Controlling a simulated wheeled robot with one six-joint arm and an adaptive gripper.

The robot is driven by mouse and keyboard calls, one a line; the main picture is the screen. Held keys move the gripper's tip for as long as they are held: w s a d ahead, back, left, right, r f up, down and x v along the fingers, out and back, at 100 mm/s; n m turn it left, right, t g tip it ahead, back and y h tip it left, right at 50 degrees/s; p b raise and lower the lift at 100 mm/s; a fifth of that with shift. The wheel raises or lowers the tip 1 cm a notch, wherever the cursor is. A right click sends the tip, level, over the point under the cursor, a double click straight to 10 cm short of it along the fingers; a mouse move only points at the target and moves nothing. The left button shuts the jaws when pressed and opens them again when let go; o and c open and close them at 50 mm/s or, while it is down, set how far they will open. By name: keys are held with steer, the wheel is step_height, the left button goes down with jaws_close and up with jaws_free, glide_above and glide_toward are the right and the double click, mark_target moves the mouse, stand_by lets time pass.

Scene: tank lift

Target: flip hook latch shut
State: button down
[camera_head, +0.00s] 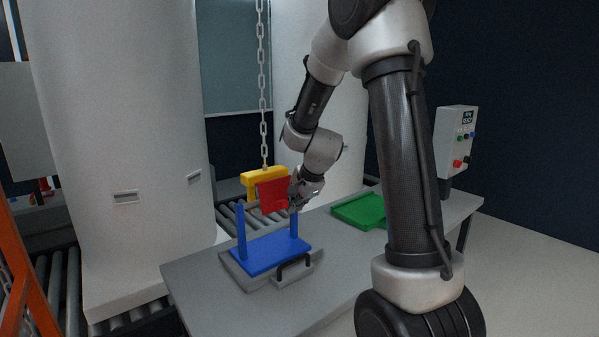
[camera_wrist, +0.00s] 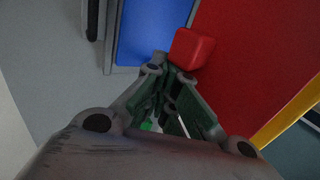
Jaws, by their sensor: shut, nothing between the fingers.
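A yellow hook (camera_head: 251,180) hangs from a chain above the table. Its red latch plate (camera_head: 272,196) stands in front of the hook's right part. In the wrist view the red latch plate (camera_wrist: 262,60) fills the upper right, with a small red block (camera_wrist: 192,48) at its left side and a yellow edge of the hook (camera_wrist: 290,115) beyond. My gripper (camera_head: 294,203) is at the right side of the red plate. Its fingertips also show in the wrist view (camera_wrist: 170,73), shut and empty, close below the red block. Whether they touch it I cannot tell.
A blue tray with two upright posts (camera_head: 270,254) sits below the hook in a grey frame with a black handle (camera_head: 294,264). A green tray (camera_head: 358,212) lies further right on the grey table (camera_head: 200,297). A control box (camera_head: 456,136) stands behind.

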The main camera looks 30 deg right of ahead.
steer(key=shift+w+a+f, duration=0.15)
steer(key=shift+w+f, duration=0.55)
steer(key=shift+w, duration=0.35)
